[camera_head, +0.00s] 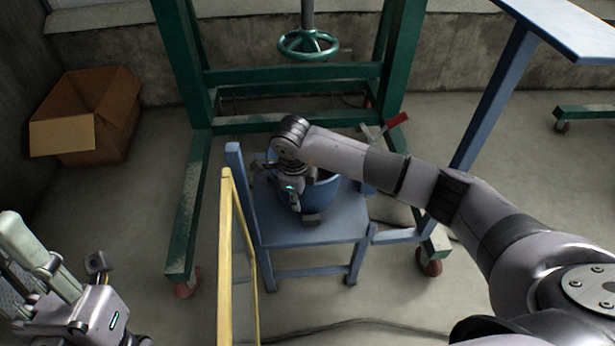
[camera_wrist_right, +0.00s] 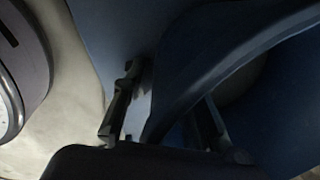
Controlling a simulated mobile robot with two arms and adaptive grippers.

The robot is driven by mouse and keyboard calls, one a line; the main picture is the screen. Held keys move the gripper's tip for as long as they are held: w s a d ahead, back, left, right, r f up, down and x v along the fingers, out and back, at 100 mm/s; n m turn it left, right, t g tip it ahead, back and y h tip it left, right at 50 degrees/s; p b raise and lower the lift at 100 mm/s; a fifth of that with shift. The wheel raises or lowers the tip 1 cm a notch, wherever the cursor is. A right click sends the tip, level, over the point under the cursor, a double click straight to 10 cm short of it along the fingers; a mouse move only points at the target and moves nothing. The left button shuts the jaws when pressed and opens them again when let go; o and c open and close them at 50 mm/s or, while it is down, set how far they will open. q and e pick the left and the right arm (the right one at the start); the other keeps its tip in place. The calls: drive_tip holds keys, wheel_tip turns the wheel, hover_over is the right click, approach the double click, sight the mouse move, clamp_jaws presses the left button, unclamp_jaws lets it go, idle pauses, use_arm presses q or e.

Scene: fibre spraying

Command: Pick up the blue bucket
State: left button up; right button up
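The blue bucket (camera_head: 322,190) stands on the seat of a blue chair (camera_head: 340,228) in the head view, partly hidden behind my right gripper and wrist. My right gripper (camera_head: 300,208) points down at the bucket's near left rim. In the right wrist view the bucket's rim (camera_wrist_right: 215,65) runs between the two fingers of the right gripper (camera_wrist_right: 163,112). One finger is outside the wall and one is inside, with a gap showing beside the outer finger. My left gripper (camera_head: 97,275) is at the lower left, away from the bucket; its finger opening is unclear.
A yellow frame (camera_head: 226,255) stands just left of the chair. A green metal frame on wheels (camera_head: 290,75) with a handwheel (camera_head: 308,44) surrounds the chair's back. A cardboard box (camera_head: 88,115) is at the left, and a blue table (camera_head: 570,25) at the upper right.

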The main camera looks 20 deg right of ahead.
clamp_jaws()
idle(0.8)
drive_tip(key=shift+r, duration=0.15)
